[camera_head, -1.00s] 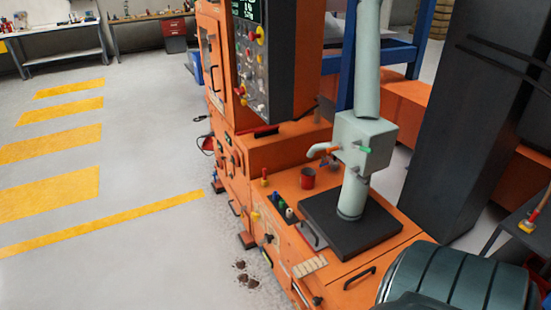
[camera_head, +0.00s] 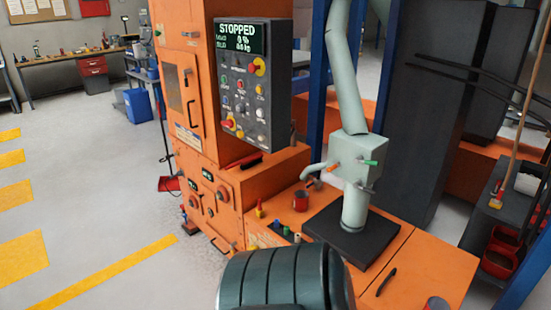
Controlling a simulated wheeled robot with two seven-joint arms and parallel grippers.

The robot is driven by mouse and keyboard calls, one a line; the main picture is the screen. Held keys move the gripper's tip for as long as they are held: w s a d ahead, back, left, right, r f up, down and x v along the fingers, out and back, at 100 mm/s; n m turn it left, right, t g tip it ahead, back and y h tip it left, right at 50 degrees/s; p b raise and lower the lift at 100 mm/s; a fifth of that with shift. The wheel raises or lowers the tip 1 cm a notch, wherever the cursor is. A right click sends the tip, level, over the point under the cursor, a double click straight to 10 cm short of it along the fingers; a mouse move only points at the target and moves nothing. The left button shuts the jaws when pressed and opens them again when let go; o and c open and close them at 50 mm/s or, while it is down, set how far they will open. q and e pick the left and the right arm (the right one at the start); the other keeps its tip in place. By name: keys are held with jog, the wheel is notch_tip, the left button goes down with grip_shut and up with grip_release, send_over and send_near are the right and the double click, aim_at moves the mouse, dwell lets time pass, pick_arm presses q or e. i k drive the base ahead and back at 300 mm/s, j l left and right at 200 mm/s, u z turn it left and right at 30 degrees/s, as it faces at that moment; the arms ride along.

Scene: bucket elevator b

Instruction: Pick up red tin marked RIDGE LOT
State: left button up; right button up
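A small red tin (camera_head: 300,201) stands upright on the orange machine's deck, left of the black square base and near the spout of the pale green post. No lettering on it is readable from here. The top of another tin-like round thing (camera_head: 436,303) shows at the lower right edge of the deck, cut off by the frame; its marking cannot be read. A dark teal ribbed arm link of mine fills the bottom middle and hides the deck's front. Neither of my grippers is in view.
The pale green post (camera_head: 355,190) with taps rises from a black base (camera_head: 352,238). A control panel (camera_head: 252,85) reading STOPPED overhangs the deck's back left. Open floor (camera_head: 110,190) lies left.

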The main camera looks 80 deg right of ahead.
aim_at(301, 197)
jog(key=i+z, duration=0.25)
jog(key=i, duration=0.2)
jog(key=i+j+z, duration=0.25)
jog(key=i, duration=0.2)
jog(key=i+l+z, duration=0.1)
jog(key=z, duration=0.3)
jog(key=i+z, duration=0.55)
jog(key=z, duration=0.2)
jog(key=i+j+z, duration=0.1)
jog(key=z, duration=0.25)
jog(key=i+l+z, duration=0.1)
jog(key=z, duration=0.3)
jog(key=i+z, duration=0.5)
jog(key=z, duration=0.3)
jog(key=i+j+z, duration=0.15)
jog(key=z, duration=0.25)
jog(key=i+z, duration=0.35)
jog(key=i+j+z, duration=0.1)
jog(key=i+z, duration=0.15)
jog(key=z, duration=0.15)
jog(key=i+j+z, duration=0.2)
jog(key=z, duration=0.15)
